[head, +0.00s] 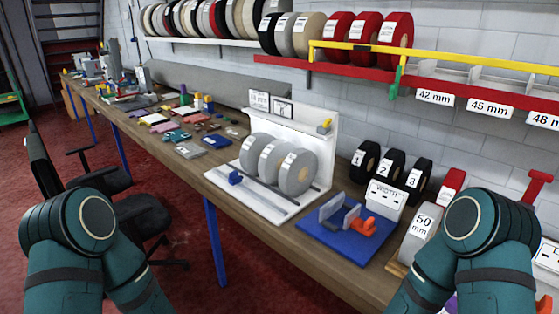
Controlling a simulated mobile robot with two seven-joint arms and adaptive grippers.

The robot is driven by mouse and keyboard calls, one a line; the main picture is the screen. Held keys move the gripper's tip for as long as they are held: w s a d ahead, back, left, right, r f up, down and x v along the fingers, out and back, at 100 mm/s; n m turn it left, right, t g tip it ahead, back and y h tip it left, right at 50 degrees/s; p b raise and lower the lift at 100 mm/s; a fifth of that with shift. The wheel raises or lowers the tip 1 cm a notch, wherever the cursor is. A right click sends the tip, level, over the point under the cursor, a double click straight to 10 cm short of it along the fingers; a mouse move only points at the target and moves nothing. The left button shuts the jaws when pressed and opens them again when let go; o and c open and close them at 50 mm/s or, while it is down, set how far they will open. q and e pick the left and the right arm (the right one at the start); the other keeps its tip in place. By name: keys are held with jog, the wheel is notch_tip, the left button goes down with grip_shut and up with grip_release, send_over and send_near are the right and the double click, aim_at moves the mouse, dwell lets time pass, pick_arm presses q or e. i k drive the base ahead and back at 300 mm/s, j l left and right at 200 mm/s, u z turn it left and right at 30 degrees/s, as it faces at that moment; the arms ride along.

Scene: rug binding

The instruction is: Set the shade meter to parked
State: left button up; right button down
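I cannot make out anything that is clearly the shade meter, and no parked mark is readable in the head view. Several small items too small to identify lie along the workbench (258,212). Only teal links of my two arms show, at the lower left and lower right. Neither gripper is in view, so I cannot see whether they hold anything.
A white stand (318,150) holds grey rolls on the bench. A blue base (322,237) with grey plates and an orange part is to its right. Black numbered rolls (390,168) stand behind a white box (385,200). A black chair (140,215) stands at left.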

aim_at(234, 178)
jog(key=i+j+z, duration=0.1)
jog(key=z, duration=0.5)
jog(key=j+z, duration=0.3)
jog(key=j, duration=0.15)
jog(key=i+j+z, duration=0.1)
jog(key=j+z, duration=0.15)
jog(key=j, duration=0.3)
jog(key=j+z, duration=0.15)
jog(key=j, duration=1.45)
